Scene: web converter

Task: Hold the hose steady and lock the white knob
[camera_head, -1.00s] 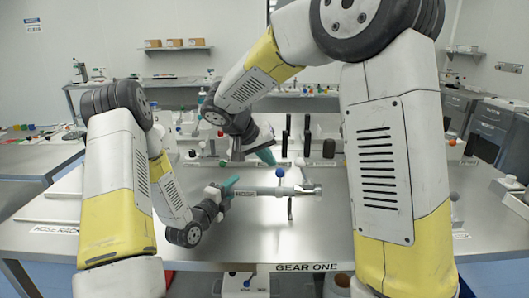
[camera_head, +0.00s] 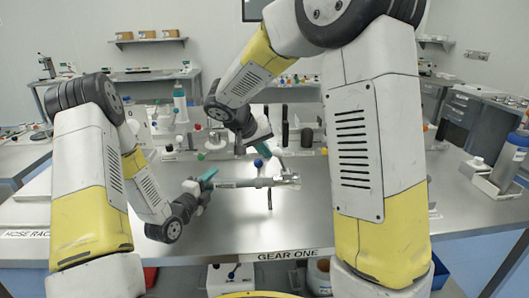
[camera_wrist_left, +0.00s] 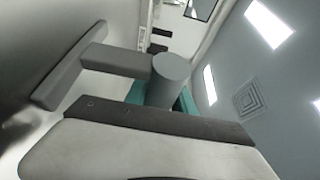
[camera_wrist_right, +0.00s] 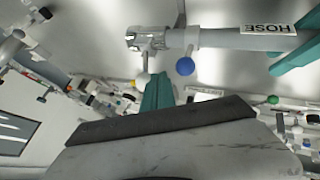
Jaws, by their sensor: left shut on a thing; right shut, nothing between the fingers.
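The grey hose (camera_head: 240,183) lies level above the bench, its left end in my left gripper (camera_head: 207,182). The left wrist view shows the hose's round grey end (camera_wrist_left: 171,70) between the teal fingers. A blue ball (camera_head: 258,163) stands up from the hose; it also shows in the right wrist view (camera_wrist_right: 185,66). A silver coupling (camera_wrist_right: 145,40) is at the hose's far end. My right gripper (camera_head: 279,154), shut and empty, is just above and right of the blue ball. A small pale knob (camera_wrist_right: 143,79) shows beside its teal fingertips (camera_wrist_right: 158,80); contact is unclear.
Black upright posts (camera_head: 285,125) and a rack of small parts stand behind the hose. A green-capped bottle (camera_head: 180,101) is at the back left. A blue-capped container (camera_head: 508,160) stands at the right. The bench in front of the hose is clear.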

